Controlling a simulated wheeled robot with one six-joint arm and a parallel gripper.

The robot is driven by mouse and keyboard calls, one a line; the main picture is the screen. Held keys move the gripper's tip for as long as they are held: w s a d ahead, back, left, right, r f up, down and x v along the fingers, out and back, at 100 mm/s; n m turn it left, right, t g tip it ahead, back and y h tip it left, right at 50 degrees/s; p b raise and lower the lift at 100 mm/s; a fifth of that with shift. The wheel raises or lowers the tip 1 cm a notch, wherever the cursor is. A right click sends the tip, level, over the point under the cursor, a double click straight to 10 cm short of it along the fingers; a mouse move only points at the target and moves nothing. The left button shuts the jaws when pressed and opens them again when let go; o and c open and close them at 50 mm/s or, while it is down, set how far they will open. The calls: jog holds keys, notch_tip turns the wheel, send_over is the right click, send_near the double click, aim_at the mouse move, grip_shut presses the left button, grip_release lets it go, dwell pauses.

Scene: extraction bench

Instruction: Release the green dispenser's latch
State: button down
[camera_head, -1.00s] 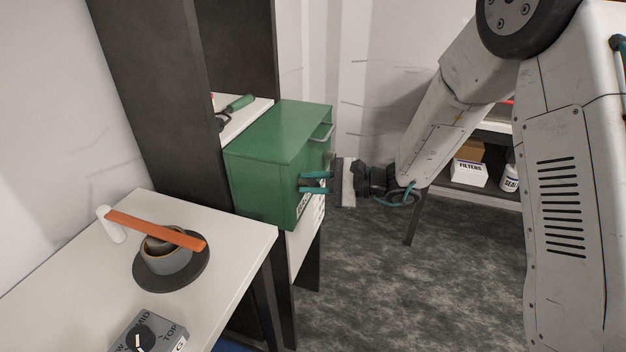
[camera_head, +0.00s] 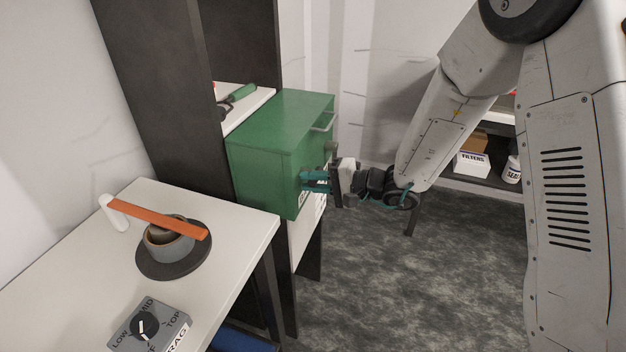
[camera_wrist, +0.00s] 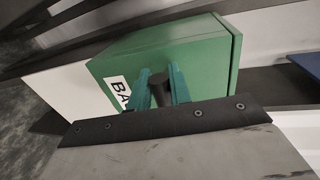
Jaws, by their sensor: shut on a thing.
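The green dispenser (camera_head: 268,142) is a box on a white-topped stand in the middle of the head view. It also fills the upper middle of the wrist view (camera_wrist: 205,58). A grey handle (camera_head: 324,121) sits near the top of its front face. My gripper (camera_head: 308,181) is at the front face, with its teal fingers closed around a dark knob-like latch (camera_wrist: 159,92) in the wrist view. The fingers and wrist hide most of the latch in the head view. A white label with black letters (camera_wrist: 118,90) is partly covered by a finger.
A dark upright panel (camera_head: 160,80) stands beside the dispenser. A shelf with a FILTERS box (camera_head: 471,165) is behind my arm.

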jog(key=shift+f+n, duration=0.15)
jog(key=shift+n, duration=0.15)
jog(key=c, duration=1.3)
grip_release()
jog(key=shift+c, duration=0.2)
jog(key=v, duration=0.8)
jog(key=shift+a, duration=0.1)
